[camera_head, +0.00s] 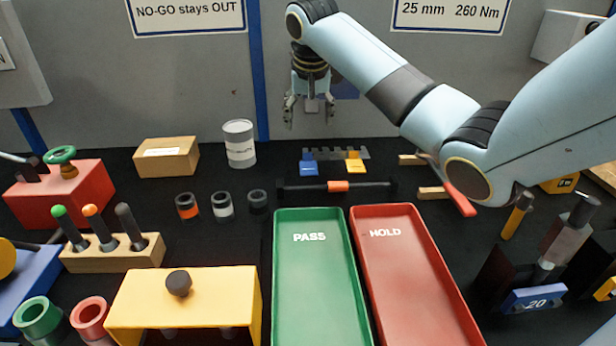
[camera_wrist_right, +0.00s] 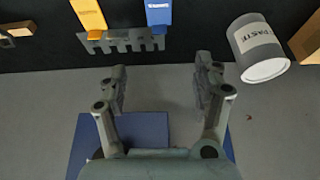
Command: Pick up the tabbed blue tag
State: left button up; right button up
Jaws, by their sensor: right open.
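The blue tag (camera_head: 309,166) hangs on the left of a grey toothed rack on the black bench, beside a yellow tag (camera_head: 355,164). In the right wrist view the blue tag (camera_wrist_right: 158,14) is at the top, with the yellow tag (camera_wrist_right: 88,16) left of it. My right gripper (camera_head: 310,118) is open and empty, above and behind the rack, pointing down. Its fingers also show in the right wrist view (camera_wrist_right: 160,90), apart from the tag. My left gripper is not in view.
The grey rack (camera_head: 336,153) stands near the back wall. A paste can (camera_head: 239,143) and a cardboard box (camera_head: 167,157) stand to its left. A dark bar gauge (camera_head: 338,186) lies in front, then the green tray (camera_head: 279,290) and red tray (camera_head: 436,285).

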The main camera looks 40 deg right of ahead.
aim_at(308, 154)
jog(key=b+x, duration=0.1)
jog(key=x, duration=1.1)
jog(key=shift+s+f+b, duration=0.15)
jog(key=shift+f+b, duration=0.15)
jog(key=shift+b, duration=0.1)
jog(key=c, duration=1)
